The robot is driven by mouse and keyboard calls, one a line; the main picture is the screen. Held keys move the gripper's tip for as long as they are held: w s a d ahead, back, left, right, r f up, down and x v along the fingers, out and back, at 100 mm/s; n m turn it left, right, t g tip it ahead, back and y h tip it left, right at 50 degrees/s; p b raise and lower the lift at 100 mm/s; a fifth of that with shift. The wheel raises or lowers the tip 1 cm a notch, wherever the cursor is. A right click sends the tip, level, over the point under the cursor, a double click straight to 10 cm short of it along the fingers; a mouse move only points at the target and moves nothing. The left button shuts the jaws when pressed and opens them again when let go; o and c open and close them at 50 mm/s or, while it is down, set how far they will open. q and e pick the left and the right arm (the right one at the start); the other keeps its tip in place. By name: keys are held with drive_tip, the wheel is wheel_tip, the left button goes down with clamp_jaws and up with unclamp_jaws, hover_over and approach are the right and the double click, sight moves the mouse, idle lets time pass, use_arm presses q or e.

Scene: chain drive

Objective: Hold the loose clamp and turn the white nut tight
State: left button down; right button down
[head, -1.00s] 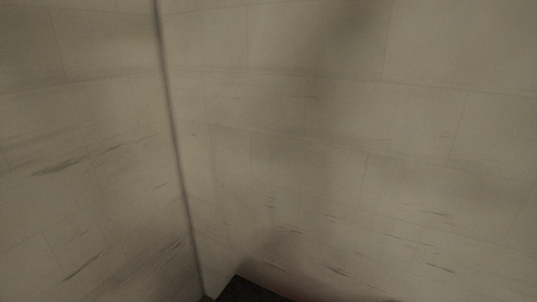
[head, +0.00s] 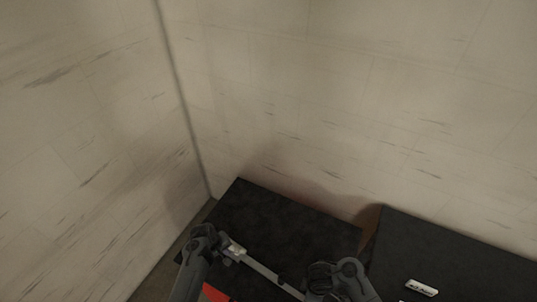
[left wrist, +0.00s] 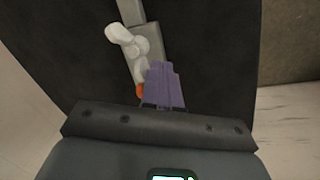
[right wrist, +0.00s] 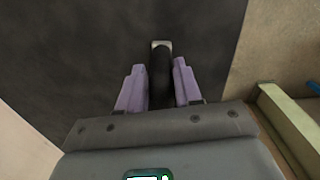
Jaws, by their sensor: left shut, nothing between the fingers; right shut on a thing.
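In the left wrist view the white nut (left wrist: 125,38), with rounded lobes, sits on a grey metal bar (left wrist: 130,10). My left gripper (left wrist: 163,75) has its purple fingers shut and empty, close beside the nut's lower lobe; I cannot tell whether they touch. A small orange bit shows by the fingers. My right gripper (right wrist: 160,85) is shut on a black rounded part (right wrist: 160,66) with a pale end, which looks like the clamp. In the head view the bar (head: 262,270) runs between both hands; the nut is too small there to make out.
The bar lies over a black table (head: 285,215) near the room's corner. A second black table (head: 450,245) stands right, with a white label plate (head: 421,288). A red patch (head: 214,292) shows at the bottom. A yellowish beam (right wrist: 285,125) is at the right wrist view's right.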

use_arm(q)
drive_tip(key=shift+s+a+r, duration=0.1)
drive_tip(key=shift+a, duration=0.3)
idle(0.4)
drive_tip(key=shift+w+d+v, duration=0.1)
drive_tip(key=shift+d+v, duration=0.1)
drive_tip(key=shift+v, duration=0.75)
drive_tip(key=shift+w+d+v, duration=0.15)
drive_tip(key=shift+d+v, duration=0.05)
drive_tip(key=shift+v, duration=0.75)
drive_tip(key=shift+w+d+v, duration=0.1)
drive_tip(key=shift+d+v, duration=0.1)
drive_tip(key=shift+v, duration=0.7)
drive_tip(key=shift+r, duration=0.2)
drive_tip(key=shift+s+d+f, duration=0.1)
drive_tip(key=shift+s+f, duration=0.15)
drive_tip(key=shift+f, duration=0.75)
drive_tip(key=shift+s+d+f, duration=0.1)
drive_tip(key=shift+s+f, duration=0.2)
drive_tip(key=shift+f, duration=0.75)
drive_tip(key=shift+s+d+f, duration=0.1)
drive_tip(key=shift+s+f, duration=0.15)
drive_tip(key=shift+f, duration=0.75)
drive_tip(key=shift+w+d, duration=0.4)
drive_tip(key=shift+d, duration=0.05)
drive_tip(key=shift+w+a, duration=0.4)
drive_tip(key=shift+w, duration=0.15)
